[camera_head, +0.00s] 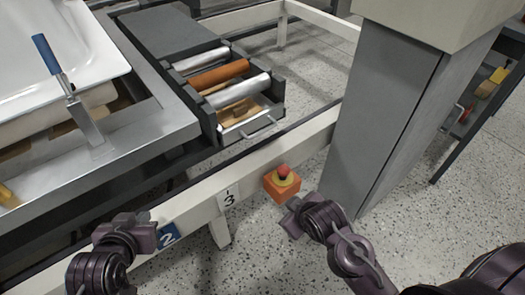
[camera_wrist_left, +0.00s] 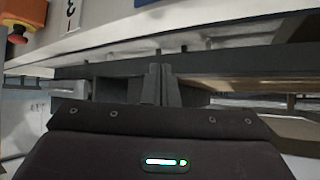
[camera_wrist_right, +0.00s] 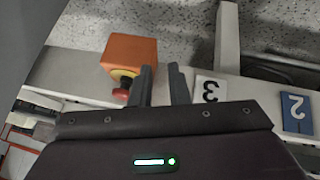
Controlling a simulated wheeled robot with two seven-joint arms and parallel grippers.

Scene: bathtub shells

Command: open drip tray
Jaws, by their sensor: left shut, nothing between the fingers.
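A shallow metal tray (camera_head: 240,129) with a bar handle (camera_head: 258,129) sits at the front end of the dark roller unit, below the rollers; it looks like the drip tray. My left gripper (camera_head: 148,235) is at the lower left in the head view, in front of the white rail and well apart from the tray. Its fingers (camera_wrist_left: 161,84) are together and empty in the left wrist view, close to a dark beam. My right gripper (camera_head: 290,216) is beside the orange emergency-stop box (camera_head: 283,184); its fingers (camera_wrist_right: 161,85) are slightly apart, with nothing seen between them.
The white rail (camera_head: 190,205) with number plates 2 (camera_head: 168,236) and 3 (camera_head: 229,196) runs between my arms and the roller unit. A grey column (camera_head: 378,110) stands right of the rail. A white tub shell (camera_head: 60,40) lies left. Speckled floor is open between.

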